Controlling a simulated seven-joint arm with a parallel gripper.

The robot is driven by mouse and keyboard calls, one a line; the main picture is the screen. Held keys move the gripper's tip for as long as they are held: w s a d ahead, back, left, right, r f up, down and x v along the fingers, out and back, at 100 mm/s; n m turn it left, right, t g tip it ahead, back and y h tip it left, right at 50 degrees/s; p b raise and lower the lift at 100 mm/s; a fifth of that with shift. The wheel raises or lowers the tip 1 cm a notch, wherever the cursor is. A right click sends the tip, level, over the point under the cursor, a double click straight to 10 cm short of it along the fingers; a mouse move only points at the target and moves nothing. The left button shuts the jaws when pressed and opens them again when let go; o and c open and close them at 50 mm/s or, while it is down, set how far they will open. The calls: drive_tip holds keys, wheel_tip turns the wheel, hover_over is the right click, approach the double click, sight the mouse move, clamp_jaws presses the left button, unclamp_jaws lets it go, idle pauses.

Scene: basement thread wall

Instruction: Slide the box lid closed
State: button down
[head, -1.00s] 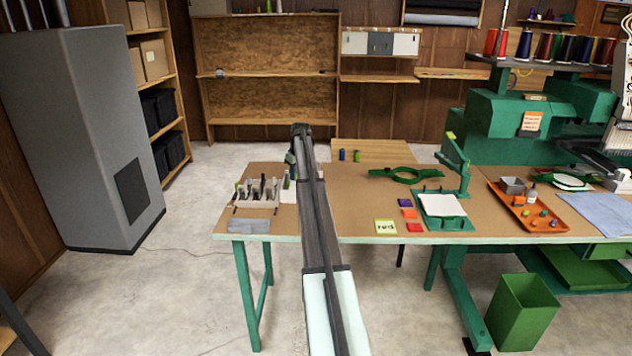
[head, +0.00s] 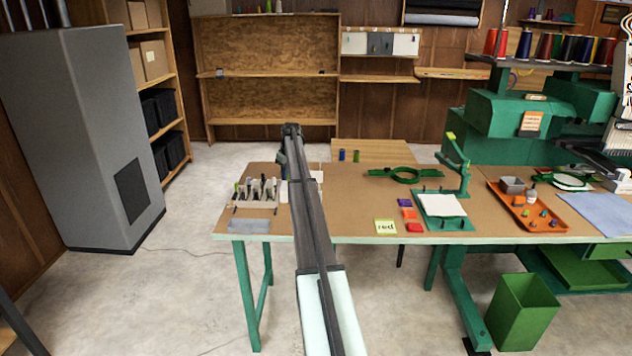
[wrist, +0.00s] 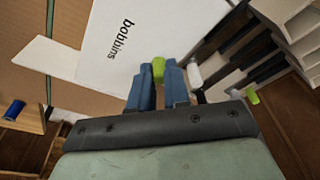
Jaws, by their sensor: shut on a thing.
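In the wrist view a white box lid (wrist: 120,50) marked "bobbins" lies under my gripper (wrist: 157,80). My gripper's blue fingers are shut on a yellow-green knob (wrist: 158,66) at the lid's edge. A white strip (wrist: 45,55) sticks out on the left of the lid; I cannot tell whether it is part of the box. In the head view my arm hides most of the box, and only a white piece (head: 317,176) shows to the right of the arm. How far the lid covers the box cannot be seen.
A tool rack (head: 258,192) stands just left of my arm, close to the gripper in the wrist view (wrist: 240,65). A grey pad (head: 250,225) lies in front of it.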

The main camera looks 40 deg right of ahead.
drive_tip(key=c, duration=1.1)
unclamp_jaws()
drive_tip(key=shift+a, duration=0.1)
drive_tip(key=shift+r, duration=3)
wheel_tip(320, 180, up, 4)
drive_tip(key=shift+w, duration=0.1)
